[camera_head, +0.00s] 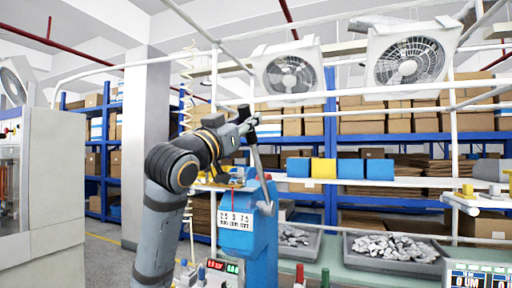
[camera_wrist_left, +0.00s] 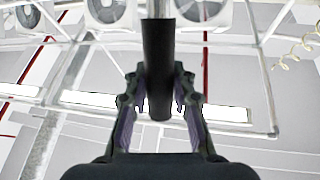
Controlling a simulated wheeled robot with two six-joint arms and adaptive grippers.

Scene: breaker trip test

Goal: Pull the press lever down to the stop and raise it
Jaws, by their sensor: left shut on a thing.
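The blue press (camera_head: 243,230) stands upright at the middle of the head view, with a white number plate on its front. Its lever (camera_head: 257,160) is a grey rod rising from the press top and leaning up to the left, in a raised position. My left gripper (camera_head: 247,122) is at the lever's upper end and shut on its dark handle. In the left wrist view the black handle (camera_wrist_left: 158,70) stands between the two fingers of my left gripper (camera_wrist_left: 160,105). The fingertips in the head view are small and partly hidden by the handle. My right gripper is not in view.
Trays of grey metal pieces (camera_head: 395,247) sit on the green bench to the right. Blue and yellow bins (camera_head: 323,168) line up behind the press. White frame rails and fans (camera_head: 408,60) hang above.

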